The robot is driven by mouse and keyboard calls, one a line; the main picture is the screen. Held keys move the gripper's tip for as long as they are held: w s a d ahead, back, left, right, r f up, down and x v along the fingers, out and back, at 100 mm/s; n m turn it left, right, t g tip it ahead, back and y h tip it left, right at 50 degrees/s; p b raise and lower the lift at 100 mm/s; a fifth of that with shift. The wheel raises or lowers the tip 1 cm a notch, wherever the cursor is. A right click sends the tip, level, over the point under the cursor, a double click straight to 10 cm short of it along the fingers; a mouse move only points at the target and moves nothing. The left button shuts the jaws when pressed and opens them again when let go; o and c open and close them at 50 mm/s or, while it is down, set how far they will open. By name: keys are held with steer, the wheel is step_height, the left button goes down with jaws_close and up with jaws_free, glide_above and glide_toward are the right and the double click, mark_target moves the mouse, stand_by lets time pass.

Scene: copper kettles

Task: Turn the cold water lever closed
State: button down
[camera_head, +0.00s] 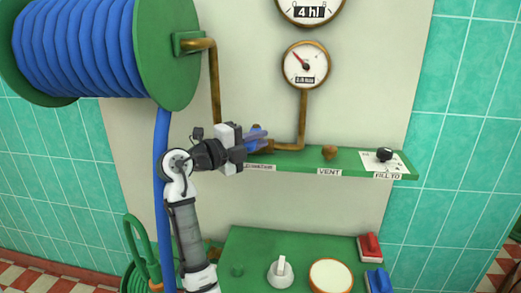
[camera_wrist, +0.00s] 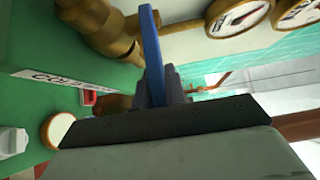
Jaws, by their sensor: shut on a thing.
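The cold water lever is a blue bar; in the wrist view the blue lever (camera_wrist: 152,55) rises from between the grey fingers of my gripper (camera_wrist: 166,88). In the head view the blue lever (camera_head: 258,133) shows only in part at the fingertips of my gripper (camera_head: 247,142). My gripper is shut on it, in front of the green shelf at the brass pipework. The brass valve body (camera_wrist: 105,30) shows beside the lever in the wrist view. The cold water label (camera_wrist: 50,80) is partly covered by my gripper in the head view. The lever's pivot is hidden.
The green shelf (camera_head: 350,165) carries a brass VENT knob (camera_head: 329,152) and a black FILL TO knob (camera_head: 384,155) to the right. A pressure gauge (camera_head: 305,64) hangs above. A blue hose reel (camera_head: 160,50) is upper left. A green panel (camera_head: 245,250) with knobs lies below.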

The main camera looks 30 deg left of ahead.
steer(key=shift+h, duration=0.3)
steer(key=c, duration=1.7)
jaws_free()
steer(key=shift+a, duration=0.1)
steer(key=b+v, duration=0.2)
steer(key=v, duration=1.1)
steer(key=shift+s+a+r, duration=0.1)
steer(key=shift+s+a, duration=0.05)
steer(key=shift+s, duration=0.2)
